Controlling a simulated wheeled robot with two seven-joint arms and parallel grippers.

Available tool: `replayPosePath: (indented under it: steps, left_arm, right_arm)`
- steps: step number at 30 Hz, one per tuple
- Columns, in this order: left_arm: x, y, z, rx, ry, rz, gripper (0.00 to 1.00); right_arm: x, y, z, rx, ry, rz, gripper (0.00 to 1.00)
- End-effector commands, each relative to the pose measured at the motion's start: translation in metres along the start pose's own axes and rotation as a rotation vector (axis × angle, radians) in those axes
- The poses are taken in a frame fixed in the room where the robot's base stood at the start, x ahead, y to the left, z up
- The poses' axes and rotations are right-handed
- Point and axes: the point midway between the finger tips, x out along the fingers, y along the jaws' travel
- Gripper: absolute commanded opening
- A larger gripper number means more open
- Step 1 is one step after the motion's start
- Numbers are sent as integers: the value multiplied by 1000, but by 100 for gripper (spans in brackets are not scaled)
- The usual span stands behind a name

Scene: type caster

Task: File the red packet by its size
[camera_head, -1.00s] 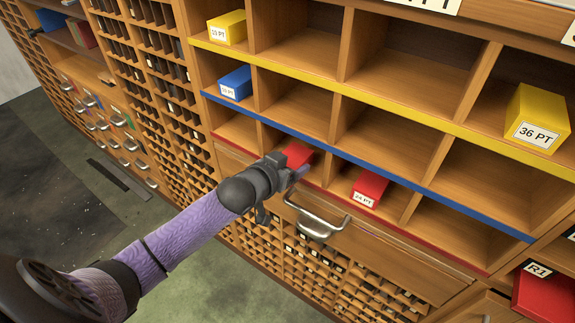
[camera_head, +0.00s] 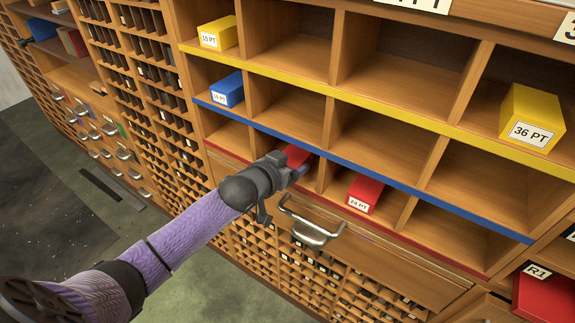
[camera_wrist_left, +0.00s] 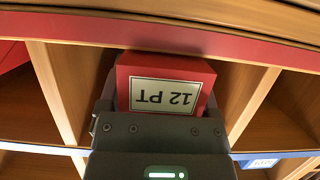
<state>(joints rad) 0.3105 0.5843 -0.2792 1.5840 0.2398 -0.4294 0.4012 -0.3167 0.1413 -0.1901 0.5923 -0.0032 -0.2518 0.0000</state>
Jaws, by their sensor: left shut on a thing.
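The red packet (camera_head: 297,156), labelled 12 PT in the left wrist view (camera_wrist_left: 165,80), is between the jaws of my left gripper (camera_head: 293,172). The jaws are shut on it, one finger on each side. The packet is at the mouth of the second compartment from the left in the red-edged row, at least partly inside. The wrist view shows it upside down, with dividers (camera_wrist_left: 55,90) to either side. Whether it touches the compartment floor is hidden. My right gripper is not in view.
A red 24 PT packet (camera_head: 365,192) stands in the compartment to the right. The leftmost red-row compartment (camera_head: 230,135) is empty. Above are the blue strip (camera_head: 330,150), a blue packet (camera_head: 228,90) and yellow packets (camera_head: 218,33). A drawer handle (camera_head: 312,228) juts out below.

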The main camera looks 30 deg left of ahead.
Motion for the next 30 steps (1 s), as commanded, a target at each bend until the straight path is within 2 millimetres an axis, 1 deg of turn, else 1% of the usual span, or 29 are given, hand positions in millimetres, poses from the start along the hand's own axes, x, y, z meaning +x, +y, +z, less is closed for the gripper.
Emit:
replayPosePath:
  steps: [5,10,21,29,30]
  left_arm:
    - [4,0,-2,0,4,0,0]
    - [8,0,-4,0,4,0,0]
    - [16,0,-7,-1,5,1,0]
    - [21,0,-9,1,5,0,0]
    - [21,0,-9,1,4,0,85]
  right_arm:
    - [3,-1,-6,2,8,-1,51]
    - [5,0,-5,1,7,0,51]
    - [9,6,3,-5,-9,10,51]
    - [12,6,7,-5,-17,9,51]
    - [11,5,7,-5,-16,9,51]
